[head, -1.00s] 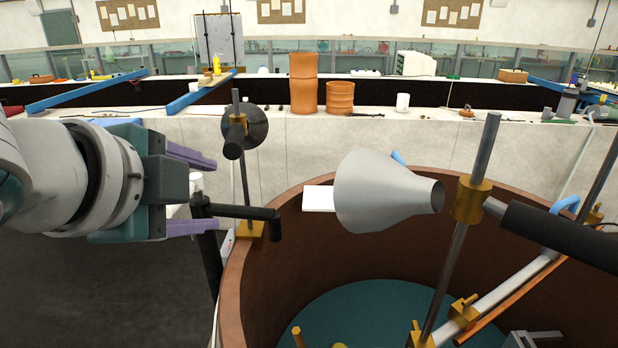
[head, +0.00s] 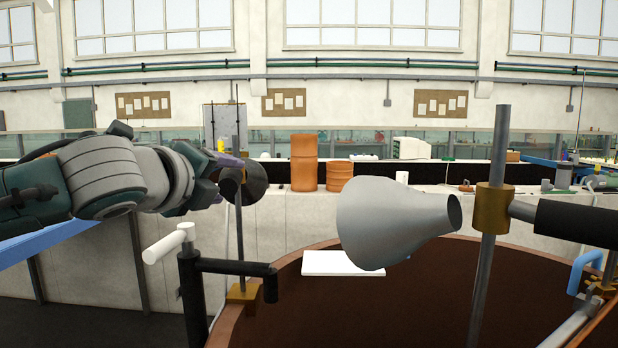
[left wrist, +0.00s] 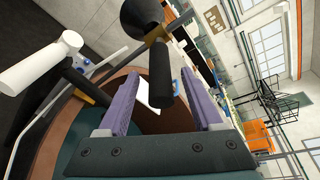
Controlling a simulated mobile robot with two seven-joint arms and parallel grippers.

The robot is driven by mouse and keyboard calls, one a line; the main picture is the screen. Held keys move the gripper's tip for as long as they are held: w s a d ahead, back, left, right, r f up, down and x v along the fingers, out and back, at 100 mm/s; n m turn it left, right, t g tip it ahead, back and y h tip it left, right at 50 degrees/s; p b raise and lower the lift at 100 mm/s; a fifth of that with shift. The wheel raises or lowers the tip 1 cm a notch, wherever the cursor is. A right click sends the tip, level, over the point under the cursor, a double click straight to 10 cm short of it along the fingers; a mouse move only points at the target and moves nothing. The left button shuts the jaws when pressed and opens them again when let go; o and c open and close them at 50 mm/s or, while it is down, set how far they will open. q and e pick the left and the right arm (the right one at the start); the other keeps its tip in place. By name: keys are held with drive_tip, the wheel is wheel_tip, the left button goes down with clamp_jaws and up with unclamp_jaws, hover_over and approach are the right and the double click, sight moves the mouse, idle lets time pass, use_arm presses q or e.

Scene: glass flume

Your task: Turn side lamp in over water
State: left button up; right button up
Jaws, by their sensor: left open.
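A dark round lamp head (head: 257,181) is clamped on an upright rod left of the round brown tank. Its black handle (head: 231,186) sticks out toward me. It also shows in the left wrist view (left wrist: 164,82), lying between the purple fingers as seen there; contact cannot be told. My left gripper (head: 226,160) is at the lamp, partly hidden by its own arm. In the left wrist view the gripper (left wrist: 161,72) is open. A grey conical shade (head: 390,222) on a second rod points left over the tank (head: 262,290). No water surface shows in the head view.
A black post with a side arm (head: 235,267) and a white bar (head: 168,244) stand below my left arm. A white panel (head: 343,263) lies at the tank's far rim. Orange drums (head: 304,162) stand on the bench behind.

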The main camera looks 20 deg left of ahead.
use_arm(q)
drive_tip(key=shift+x, duration=1.6)
drive_tip(key=shift+f, duration=0.1)
clamp_jaws()
